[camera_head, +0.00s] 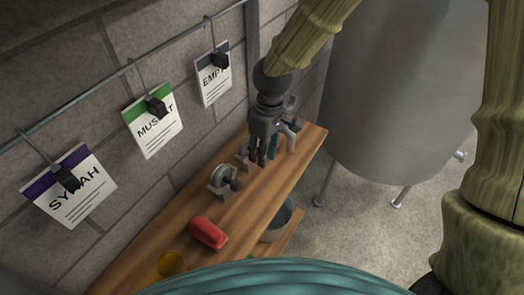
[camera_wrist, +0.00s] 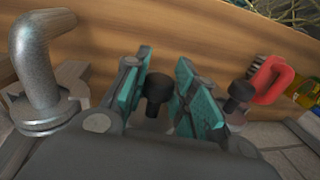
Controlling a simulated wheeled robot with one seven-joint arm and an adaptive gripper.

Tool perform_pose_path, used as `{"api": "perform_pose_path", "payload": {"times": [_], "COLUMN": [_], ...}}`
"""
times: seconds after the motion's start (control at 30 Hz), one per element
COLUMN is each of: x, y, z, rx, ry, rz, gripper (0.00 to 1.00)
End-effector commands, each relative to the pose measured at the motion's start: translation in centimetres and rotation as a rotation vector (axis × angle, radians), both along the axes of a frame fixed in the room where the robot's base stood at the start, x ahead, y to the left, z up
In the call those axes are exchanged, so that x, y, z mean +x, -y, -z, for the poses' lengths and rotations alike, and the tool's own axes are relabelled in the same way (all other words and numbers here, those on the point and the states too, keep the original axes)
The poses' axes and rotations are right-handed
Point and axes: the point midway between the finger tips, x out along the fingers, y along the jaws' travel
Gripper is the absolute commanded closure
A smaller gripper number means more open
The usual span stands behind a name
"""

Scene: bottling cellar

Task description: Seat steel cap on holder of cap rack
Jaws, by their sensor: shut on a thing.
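My gripper (camera_head: 262,158) is over the far part of the wooden bench, pointing down. In the wrist view its teal-padded fingers (camera_wrist: 158,95) are closed around a black knob (camera_wrist: 156,88), which I take to be the steel cap's knob; the cap's body is mostly hidden. In the head view a grey disc (camera_head: 242,147) shows just left of the gripper, partly covered. A second grey disc with a black knob (camera_head: 222,179) stands on a small block, nearer along the bench. Whether the held cap touches a holder cannot be told.
A bent steel pipe (camera_wrist: 38,65) stands close beside the gripper. A red brush (camera_head: 208,233) and a yellow item (camera_head: 171,264) lie on the near bench (camera_head: 265,205). A steel tank (camera_head: 400,90) stands right; label cards (camera_head: 152,120) hang on the wall. A metal pot (camera_head: 280,222) sits lower.

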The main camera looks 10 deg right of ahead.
Motion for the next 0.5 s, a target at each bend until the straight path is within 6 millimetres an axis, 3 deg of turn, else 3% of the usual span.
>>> {"api": "perform_pose_path", "payload": {"times": [0.5], "x": [0.00], "y": [0.00], "z": [0.60], "rx": [-0.001], "ry": [-0.001], "rz": [0.000], "gripper": [1.00]}}
